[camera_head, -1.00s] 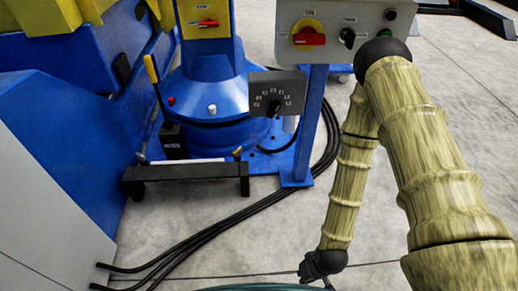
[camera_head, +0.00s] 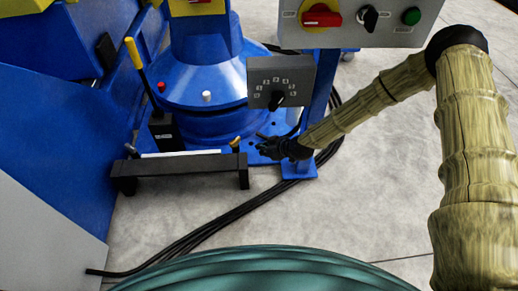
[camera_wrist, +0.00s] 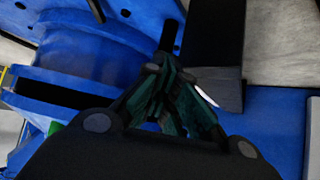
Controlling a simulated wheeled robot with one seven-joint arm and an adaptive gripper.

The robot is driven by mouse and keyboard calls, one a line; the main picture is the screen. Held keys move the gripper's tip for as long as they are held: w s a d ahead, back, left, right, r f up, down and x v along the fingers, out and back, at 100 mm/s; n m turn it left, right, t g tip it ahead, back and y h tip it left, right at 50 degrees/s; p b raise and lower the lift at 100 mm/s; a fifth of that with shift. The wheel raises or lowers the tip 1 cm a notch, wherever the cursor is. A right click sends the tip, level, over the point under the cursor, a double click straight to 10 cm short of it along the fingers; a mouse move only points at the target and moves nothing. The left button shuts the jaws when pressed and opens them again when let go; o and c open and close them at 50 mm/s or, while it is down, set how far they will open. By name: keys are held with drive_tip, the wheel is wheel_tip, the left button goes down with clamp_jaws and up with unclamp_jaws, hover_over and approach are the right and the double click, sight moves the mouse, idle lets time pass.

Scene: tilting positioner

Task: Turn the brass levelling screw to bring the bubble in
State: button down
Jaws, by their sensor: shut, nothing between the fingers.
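The brass levelling screw (camera_head: 235,145) stands upright at the right end of a low black bar (camera_head: 180,175) in front of the blue positioner base. A thin white strip (camera_head: 180,153) lies along the back of the bar; I cannot make out a bubble. My gripper (camera_head: 262,143) is just right of the screw, below the grey dial box, with a small gap between them in the head view. In the wrist view my gripper (camera_wrist: 160,75) is shut with its fingers together and empty. The brass screw cannot be made out there.
A grey dial box (camera_head: 281,82) hangs just above my gripper. A blue post (camera_head: 318,110) stands right of it, under a control panel (camera_head: 360,22). A yellow-handled lever (camera_head: 138,65) rises at the left. Black cables (camera_head: 235,215) cross the floor.

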sight(235, 143)
drive_tip(key=w+a+r+b+x, duration=0.1)
drive_tip(key=b+x, duration=0.4)
drive_tip(key=x, duration=0.5)
drive_tip(key=shift+w+a+r, duration=0.25)
drive_tip(key=shift+a, duration=0.15)
